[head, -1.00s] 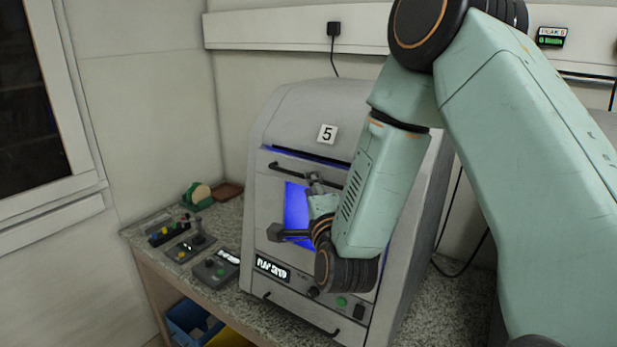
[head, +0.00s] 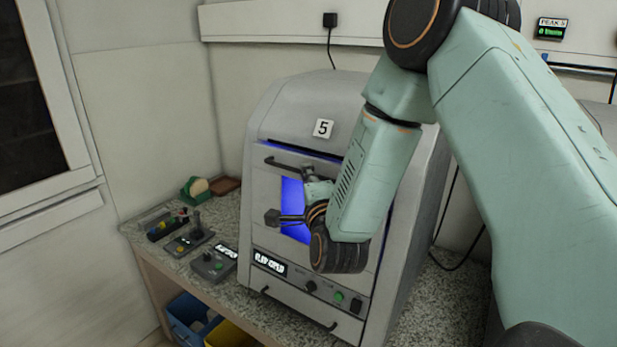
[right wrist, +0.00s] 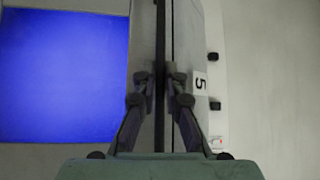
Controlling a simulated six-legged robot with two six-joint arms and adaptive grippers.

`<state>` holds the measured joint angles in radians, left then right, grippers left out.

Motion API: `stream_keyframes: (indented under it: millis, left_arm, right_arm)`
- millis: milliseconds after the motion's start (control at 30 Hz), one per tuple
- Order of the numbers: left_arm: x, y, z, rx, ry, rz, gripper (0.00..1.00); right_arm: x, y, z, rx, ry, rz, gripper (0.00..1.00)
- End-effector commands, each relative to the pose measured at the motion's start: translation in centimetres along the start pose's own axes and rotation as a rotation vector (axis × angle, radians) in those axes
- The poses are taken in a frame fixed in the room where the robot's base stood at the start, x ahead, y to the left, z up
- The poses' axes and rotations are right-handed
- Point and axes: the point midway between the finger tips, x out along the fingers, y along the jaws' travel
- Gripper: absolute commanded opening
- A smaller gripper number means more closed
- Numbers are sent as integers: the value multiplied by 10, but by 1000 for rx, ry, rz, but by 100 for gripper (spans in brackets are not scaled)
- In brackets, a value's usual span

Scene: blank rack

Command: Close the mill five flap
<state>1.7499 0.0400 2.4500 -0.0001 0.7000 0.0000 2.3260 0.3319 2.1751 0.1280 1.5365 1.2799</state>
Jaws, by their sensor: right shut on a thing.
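Mill five is the grey cabinet with a "5" label (head: 323,128) in the head view. Its front flap (head: 264,205) has a blue window (head: 291,190) and a dark bar handle (head: 284,163) near its top edge. A thin blue-lit gap (head: 300,147) shows above the flap, so it stands slightly open. My right gripper (head: 310,172) is shut on the handle, partly hidden by its own wrist. In the right wrist view the fingers (right wrist: 160,88) sit on either side of the dark handle bar (right wrist: 160,40), with the blue window (right wrist: 62,75) at left. My left gripper is out of view.
A display (head: 270,262), knob and green button (head: 339,296) sit below the flap. Small control boxes (head: 213,264) stand on the speckled counter left of the mill. A blue bin (head: 187,318) is underneath. A cable hangs at the mill's right.

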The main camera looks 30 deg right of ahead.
Motion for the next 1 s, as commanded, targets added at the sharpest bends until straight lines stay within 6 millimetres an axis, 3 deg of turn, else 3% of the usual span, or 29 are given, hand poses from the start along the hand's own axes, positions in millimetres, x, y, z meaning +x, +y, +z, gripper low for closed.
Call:
stream_keyframes:
  millis: [667, 1000]
  left_arm:
    - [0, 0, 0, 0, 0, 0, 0]
    - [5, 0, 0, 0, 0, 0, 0]
  right_arm:
    - [-1, 3, -1, 0, 0, 7, 0]
    - [10, 3, -12, 2, 4, 3, 0]
